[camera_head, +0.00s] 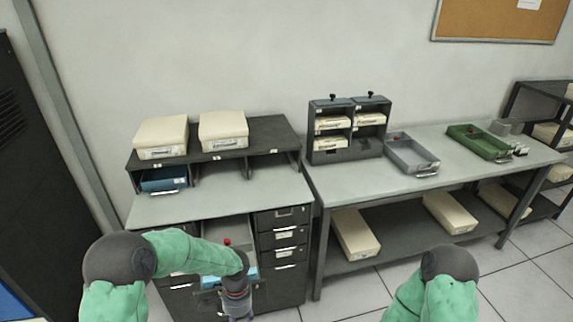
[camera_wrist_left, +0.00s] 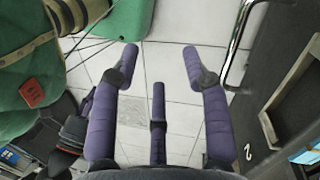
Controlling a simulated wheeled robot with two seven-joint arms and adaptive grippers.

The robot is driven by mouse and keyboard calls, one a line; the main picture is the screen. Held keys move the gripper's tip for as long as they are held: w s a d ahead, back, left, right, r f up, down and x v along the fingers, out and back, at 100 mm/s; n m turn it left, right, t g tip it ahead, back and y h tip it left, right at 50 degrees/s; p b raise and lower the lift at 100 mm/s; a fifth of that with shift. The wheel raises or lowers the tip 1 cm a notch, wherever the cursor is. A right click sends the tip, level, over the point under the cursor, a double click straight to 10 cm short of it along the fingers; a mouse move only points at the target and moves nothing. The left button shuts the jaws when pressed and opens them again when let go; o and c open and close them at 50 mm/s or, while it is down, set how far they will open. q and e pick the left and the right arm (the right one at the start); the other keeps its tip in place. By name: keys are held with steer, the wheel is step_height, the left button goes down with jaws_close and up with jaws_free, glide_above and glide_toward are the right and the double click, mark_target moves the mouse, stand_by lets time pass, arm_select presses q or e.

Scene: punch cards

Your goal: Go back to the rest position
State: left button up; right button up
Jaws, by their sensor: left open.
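My left arm reaches in from the lower left of the head view, bent in front of the desk (camera_head: 170,209). My left gripper (camera_head: 238,308) points down in front of the desk's drawers. In the left wrist view the same gripper (camera_wrist_left: 160,62) has its purple fingers spread, with only white floor tiles between them. It holds nothing. My right arm shows at the lower right of the head view; its gripper is out of the picture.
Drawers (camera_head: 284,236) and a partly hidden blue item (camera_head: 210,279) are close to my left gripper. A workbench (camera_head: 459,167) to the right carries a card rack (camera_head: 345,155), a grey tray (camera_head: 412,166) and a green tray (camera_head: 480,150). Floor (camera_head: 350,295) shows between my arms.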

arm_select(q)
steer(key=s+d+f+n+t+h, duration=0.3)
steer(key=s+d+f+n+h, duration=0.1)
steer(key=s+f+n, duration=0.8)
steer(key=s+f, duration=0.2)
steer(key=s, duration=0.2)
steer(key=shift+d, duration=0.15)
